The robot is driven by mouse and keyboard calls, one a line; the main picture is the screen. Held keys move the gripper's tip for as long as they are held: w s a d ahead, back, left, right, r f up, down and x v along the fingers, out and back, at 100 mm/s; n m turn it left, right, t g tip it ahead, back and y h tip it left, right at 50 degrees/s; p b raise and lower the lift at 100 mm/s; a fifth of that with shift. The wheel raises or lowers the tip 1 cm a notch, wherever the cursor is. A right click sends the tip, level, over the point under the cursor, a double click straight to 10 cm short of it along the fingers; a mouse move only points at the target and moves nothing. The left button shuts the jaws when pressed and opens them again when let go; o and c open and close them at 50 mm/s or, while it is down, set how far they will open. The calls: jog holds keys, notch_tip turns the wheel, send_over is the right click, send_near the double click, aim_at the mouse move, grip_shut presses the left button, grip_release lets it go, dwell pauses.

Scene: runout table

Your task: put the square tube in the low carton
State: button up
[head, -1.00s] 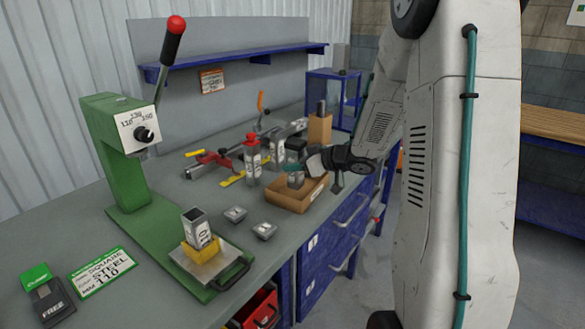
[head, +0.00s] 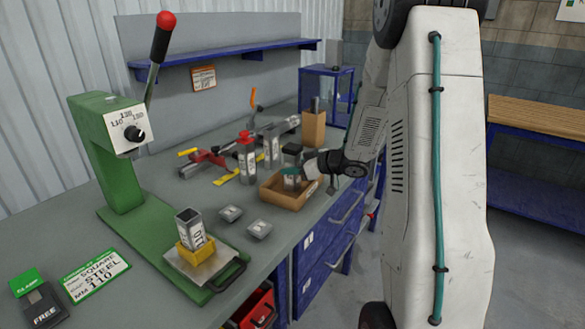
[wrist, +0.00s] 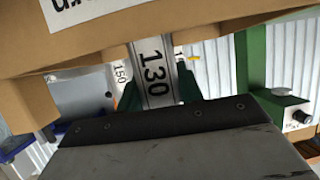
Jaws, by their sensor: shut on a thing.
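The low carton (head: 282,196) is an open brown box near the front edge of the bench. My gripper (head: 292,173) reaches over it from the right. Its teal fingers are shut on a grey square tube (head: 290,184), which is over or inside the carton opening. In the wrist view the held tube (wrist: 154,75) shows a white label reading 130, between the fingers (wrist: 160,92). Brown carton board (wrist: 215,32) covers the tube's far end there. I cannot tell whether the tube touches the carton floor.
A green press (head: 120,190) holds another square tube (head: 189,228) in a yellow seat at front left.

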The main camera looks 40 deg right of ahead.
jog(key=shift+f, duration=0.1)
jog(key=o, duration=1.1)
jog(key=shift+c, duration=0.2)
